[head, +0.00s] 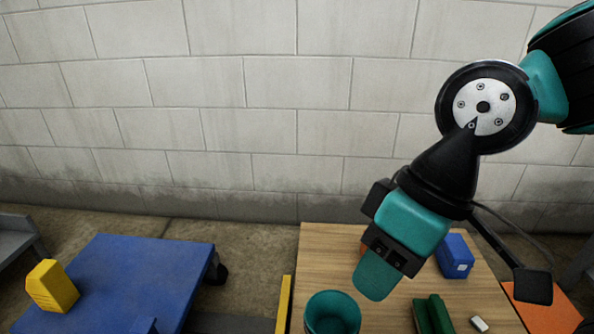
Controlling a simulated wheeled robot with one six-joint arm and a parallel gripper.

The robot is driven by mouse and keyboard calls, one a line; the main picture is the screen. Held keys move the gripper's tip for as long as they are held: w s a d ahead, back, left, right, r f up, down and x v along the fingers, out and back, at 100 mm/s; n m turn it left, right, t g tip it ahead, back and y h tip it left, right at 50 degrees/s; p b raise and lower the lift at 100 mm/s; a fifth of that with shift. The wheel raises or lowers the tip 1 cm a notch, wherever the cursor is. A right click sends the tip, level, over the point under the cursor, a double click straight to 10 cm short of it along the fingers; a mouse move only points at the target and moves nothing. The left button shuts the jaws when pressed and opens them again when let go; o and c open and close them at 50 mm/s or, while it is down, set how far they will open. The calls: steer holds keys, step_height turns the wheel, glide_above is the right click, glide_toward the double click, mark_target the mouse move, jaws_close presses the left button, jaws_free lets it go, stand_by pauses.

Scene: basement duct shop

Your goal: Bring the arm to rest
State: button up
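My arm comes in from the upper right in the head view, bent down at the wrist. My gripper (373,284) hangs over the wooden table (322,250), tilted down and to the left. It is seen from the side, with one teal finger showing, so its opening is hidden. Nothing is visible hanging from it. In the picture its tip is above and right of a teal cup (332,314).
The wooden table also bears a blue box (455,256), dark green objects (433,315) and a small white block (479,323). An orange thing is mostly hidden behind my gripper. At left, a yellow block (52,286) sits on a blue table (140,270). A block wall (200,110) stands behind.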

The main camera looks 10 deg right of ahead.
step_height(320, 180, up, 40)
steer(key=p, duration=3.8)
steer(key=shift+f, duration=0.25)
